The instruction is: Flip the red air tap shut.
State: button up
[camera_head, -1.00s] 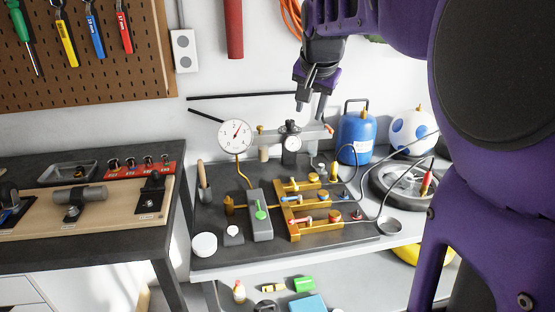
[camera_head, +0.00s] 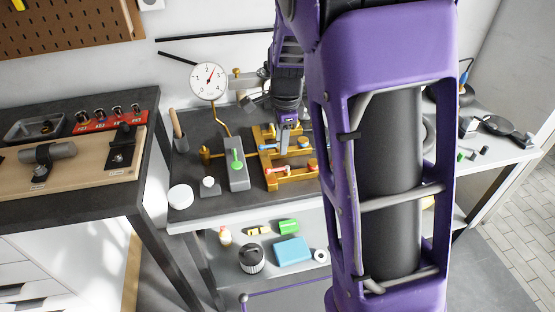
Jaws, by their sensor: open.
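The brass air manifold (camera_head: 298,179) lies on the dark mat of the workbench, with small coloured taps and round red-topped knobs along its branches. A red-topped part (camera_head: 312,165) shows on its right side; I cannot tell at this size which handle is the red air tap or how it is turned. My gripper (camera_head: 284,150) points down over the middle of the manifold, its fingers open. It hides the manifold's upper middle. I cannot tell whether the fingertips touch a tap.
A pressure gauge (camera_head: 208,80) stands behind on a bent brass pipe. A grey block with a green lever (camera_head: 236,162) is left of the manifold. My purple arm covers the right of the bench. A lower shelf holds a blue box (camera_head: 291,251) and small items.

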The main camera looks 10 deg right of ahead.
aim_at(277, 170)
jog(key=f, duration=0.3)
jog(key=w+f, duration=0.1)
jog(key=f, duration=0.3)
jog(key=w+f, duration=0.1)
jog(key=f, duration=0.2)
jog(key=shift+w+f+b, duration=0.1)
jog(key=shift+f+b, duration=0.2)
jog(key=shift+b, duration=0.05)
grip_shut()
